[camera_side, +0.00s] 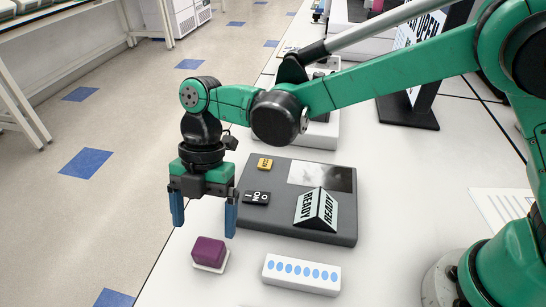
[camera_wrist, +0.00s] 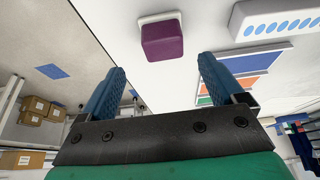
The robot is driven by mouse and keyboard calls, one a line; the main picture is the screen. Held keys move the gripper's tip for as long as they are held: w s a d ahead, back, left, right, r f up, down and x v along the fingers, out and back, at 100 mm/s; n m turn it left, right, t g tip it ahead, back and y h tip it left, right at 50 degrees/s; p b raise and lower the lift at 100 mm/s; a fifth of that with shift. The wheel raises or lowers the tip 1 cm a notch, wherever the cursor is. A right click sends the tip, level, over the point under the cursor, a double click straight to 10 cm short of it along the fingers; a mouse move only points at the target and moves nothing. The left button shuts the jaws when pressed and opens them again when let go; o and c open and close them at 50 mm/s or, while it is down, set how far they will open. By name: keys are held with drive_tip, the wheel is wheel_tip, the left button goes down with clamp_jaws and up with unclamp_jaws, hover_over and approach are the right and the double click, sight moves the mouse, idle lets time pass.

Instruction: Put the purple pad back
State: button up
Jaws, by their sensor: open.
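The purple pad (camera_side: 208,251) is a small block sitting on a thin white base (camera_side: 212,268) near the left edge of the bench. It also shows in the wrist view (camera_wrist: 162,40), top centre, beyond the fingertips. My gripper (camera_side: 204,224) points down with its blue fingers apart and nothing between them. In the side view it appears above and behind the pad, not touching it. In the wrist view the gripper's fingers (camera_wrist: 160,78) frame the pad from below.
A white strip with several blue ovals (camera_side: 302,274) lies right of the pad. A dark grey device (camera_side: 262,222) carries a READY tent sign (camera_side: 316,209) and small labelled blocks. An OPEN sign (camera_side: 410,110) stands behind. Bare bench surrounds the pad; the floor lies left.

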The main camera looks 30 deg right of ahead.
drive_tip(key=w+d+r+m+t, duration=0.2)
drive_tip(key=d+r+m+t, duration=0.1)
drive_tip(key=d+r+m, duration=0.5)
drive_tip(key=s+d+m+t+h, duration=0.1)
drive_tip(key=s+d+m+t, duration=0.1)
drive_tip(key=d+m, duration=0.7)
drive_tip(key=s+d+m+t+h, duration=0.2)
drive_tip(key=d+m+t, duration=0.3)
drive_tip(key=d+m, duration=0.4)
drive_tip(key=shift+s+d+f+m, duration=0.35)
drive_tip(key=shift+s+m, duration=0.15)
drive_tip(key=shift+s, duration=0.35)
